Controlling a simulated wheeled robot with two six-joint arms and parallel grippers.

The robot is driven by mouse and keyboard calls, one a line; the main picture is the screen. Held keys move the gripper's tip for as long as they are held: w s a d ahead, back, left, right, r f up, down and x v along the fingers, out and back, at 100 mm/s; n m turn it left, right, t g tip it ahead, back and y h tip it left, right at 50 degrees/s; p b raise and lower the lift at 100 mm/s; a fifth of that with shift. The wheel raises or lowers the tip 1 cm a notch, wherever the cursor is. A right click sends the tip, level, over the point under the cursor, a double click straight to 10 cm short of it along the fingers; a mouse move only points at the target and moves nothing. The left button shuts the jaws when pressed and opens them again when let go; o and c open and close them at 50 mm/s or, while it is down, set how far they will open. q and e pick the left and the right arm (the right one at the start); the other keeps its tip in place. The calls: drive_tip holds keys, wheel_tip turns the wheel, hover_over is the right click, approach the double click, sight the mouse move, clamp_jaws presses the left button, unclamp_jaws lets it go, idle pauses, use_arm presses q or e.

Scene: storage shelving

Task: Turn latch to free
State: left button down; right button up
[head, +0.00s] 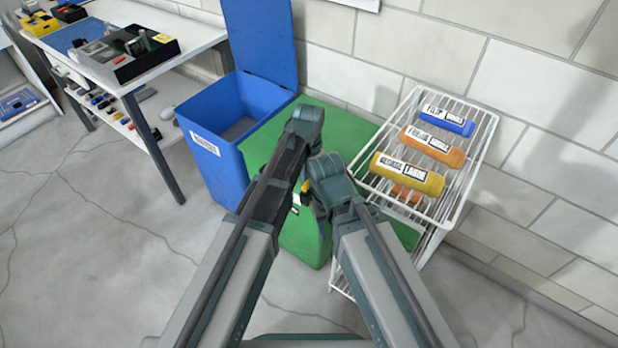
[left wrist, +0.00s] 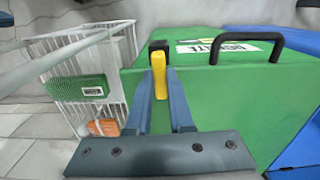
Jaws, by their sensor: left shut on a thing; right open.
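A green box (head: 345,130) stands in the middle; its lid also shows in the left wrist view (left wrist: 225,75) with a black handle (left wrist: 275,40) and a white label. A small yellow latch (left wrist: 159,82) with a black top stands at the box's edge. My left gripper (left wrist: 160,68) is shut on the yellow latch, with a blue-grey finger on each side of it. In the head view my left wrist hides most of this spot. My right gripper (head: 328,178) is open, low beside the left arm; its fingertips are mostly hidden.
An open blue bin (head: 215,165) stands directly left of the green box. A white wire rack (head: 470,185) with blue, orange and yellow labelled bottles stands close on the right. A white workbench (head: 150,75) is at the upper left. The floor at left is clear.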

use_arm(q)
drive_tip(key=n, duration=0.4)
drive_tip(key=shift+w+a+n, duration=0.15)
drive_tip(key=shift+a+n, duration=0.2)
drive_tip(key=shift+n, duration=0.05)
drive_tip(key=n, duration=0.4)
drive_tip(key=shift+a, duration=0.35)
drive_tip(key=shift+s+a+n, duration=0.1)
drive_tip(key=shift+a+n, duration=0.05)
drive_tip(key=shift+n, duration=1.3)
drive_tip(key=shift+s+a+n, duration=0.15)
drive_tip(key=shift+a+n, duration=0.05)
drive_tip(key=shift+n, duration=1.2)
drive_tip(key=shift+s+a+n, duration=0.1)
drive_tip(key=shift+a+n, duration=0.05)
drive_tip(key=shift+n, duration=1.3)
drive_tip(key=c, duration=0.8)
unclamp_jaws()
drive_tip(key=shift+r, duration=0.1)
